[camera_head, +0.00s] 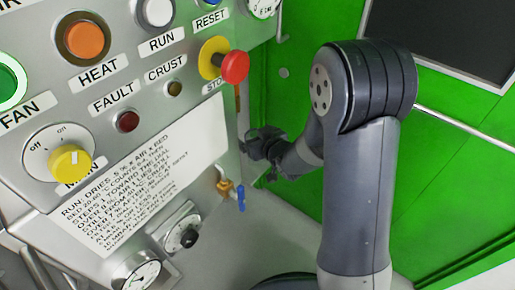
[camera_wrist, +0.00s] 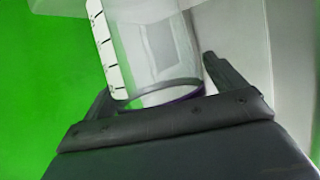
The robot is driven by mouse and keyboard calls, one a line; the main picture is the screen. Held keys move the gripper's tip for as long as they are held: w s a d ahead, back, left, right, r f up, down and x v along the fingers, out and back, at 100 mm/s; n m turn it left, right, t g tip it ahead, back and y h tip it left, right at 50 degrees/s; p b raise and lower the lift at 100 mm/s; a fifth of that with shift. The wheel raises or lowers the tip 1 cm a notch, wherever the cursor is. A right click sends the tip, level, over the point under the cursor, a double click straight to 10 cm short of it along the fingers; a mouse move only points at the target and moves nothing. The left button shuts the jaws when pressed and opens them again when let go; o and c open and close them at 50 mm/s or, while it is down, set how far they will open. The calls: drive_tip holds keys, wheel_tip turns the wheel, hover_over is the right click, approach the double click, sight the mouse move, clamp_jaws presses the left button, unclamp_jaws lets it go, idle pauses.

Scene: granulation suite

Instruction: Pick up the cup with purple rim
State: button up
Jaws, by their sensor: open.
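A clear cup (camera_wrist: 160,95) with a dark purple rim at its near end shows in the wrist view. A white strip with black graduation marks runs along its left side. My gripper (camera_wrist: 157,75) is open, with one finger to the left of the cup and one to the right. The cup's rim lies close to the gripper's palm; whether the fingers touch the cup I cannot tell. The far end of the cup runs up to a pale surface at the top. In the head view my gripper (camera_head: 264,152) is small and dark beside the panel's right edge, and I cannot make out the cup.
A grey control panel (camera_head: 150,95) fills the left, with a red stop button (camera_head: 235,67), a yellow knob (camera_head: 70,162) and a gauge (camera_head: 136,274). A small valve with a blue handle (camera_head: 241,198) is below my gripper. A green wall (camera_head: 450,190) stands behind.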

drive_tip(key=c, duration=1)
drive_tip(key=shift+c, duration=0.2)
drive_tip(key=shift+s+d+r, duration=0.15)
drive_tip(key=shift+r, duration=0.3)
wheel_tip(320, 180, up, 7)
drive_tip(key=p, duration=0.3)
drive_tip(key=s+d+p, duration=0.1)
drive_tip(key=s+d, duration=1.1)
drive_tip(key=d, duration=0.3)
drive_tip(key=shift+d+f, duration=0.25)
drive_tip(key=shift+f, duration=0.2)
